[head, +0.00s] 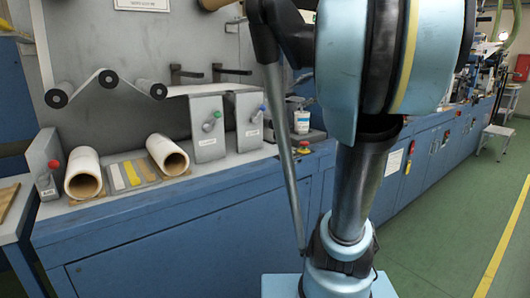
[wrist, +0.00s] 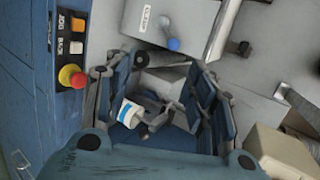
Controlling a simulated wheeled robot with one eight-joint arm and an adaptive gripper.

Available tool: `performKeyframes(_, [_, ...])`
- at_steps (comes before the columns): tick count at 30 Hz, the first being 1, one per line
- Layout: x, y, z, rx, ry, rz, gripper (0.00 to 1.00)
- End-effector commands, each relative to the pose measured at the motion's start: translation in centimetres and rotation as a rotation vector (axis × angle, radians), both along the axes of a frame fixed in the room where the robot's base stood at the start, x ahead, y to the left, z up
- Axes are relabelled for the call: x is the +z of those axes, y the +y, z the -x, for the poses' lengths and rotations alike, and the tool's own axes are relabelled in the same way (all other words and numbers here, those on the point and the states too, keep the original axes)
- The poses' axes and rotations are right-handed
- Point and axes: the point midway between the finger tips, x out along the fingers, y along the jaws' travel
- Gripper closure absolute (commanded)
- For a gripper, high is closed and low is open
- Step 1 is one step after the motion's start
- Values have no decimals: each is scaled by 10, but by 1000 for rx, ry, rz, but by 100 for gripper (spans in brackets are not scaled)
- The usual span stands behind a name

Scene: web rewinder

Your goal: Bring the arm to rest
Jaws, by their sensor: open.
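My arm rises through the middle of the head view, its large blue links in front of the machine. My gripper (wrist: 150,92) shows in the wrist view with its two blue-and-dark fingers spread apart. No object is clamped between them. A white container with a blue label (wrist: 130,112) shows in the gap between the fingers. In the head view the white container (head: 301,121) stands on the counter just left of my arm. I cannot make out the gripper itself in the head view.
A red-and-yellow stop button (wrist: 72,77) sits on a control box beside the fingers. Grey boxes with a green knob (head: 208,128) and a blue knob (head: 258,117) stand on the counter. Left are white rolls (head: 85,172). Green floor (head: 450,215) is free at right.

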Motion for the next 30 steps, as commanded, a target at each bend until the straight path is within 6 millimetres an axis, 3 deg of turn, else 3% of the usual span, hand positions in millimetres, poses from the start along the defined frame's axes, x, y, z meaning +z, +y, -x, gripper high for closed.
performKeyframes(3, [-63, 14, 39, 96, 30, 158, 49])
performKeyframes(8, [-146, 17, 93, 232, 66, 384, 49])
performKeyframes(15, [-266, -6, 174, 449, 113, 736, 49])
performKeyframes(18, [-306, -22, 201, 529, 131, 869, 49])
performKeyframes(24, [-351, -49, 232, 628, 152, 1040, 49])
performKeyframes(30, [-358, -55, 237, 643, 157, 1070, 49])
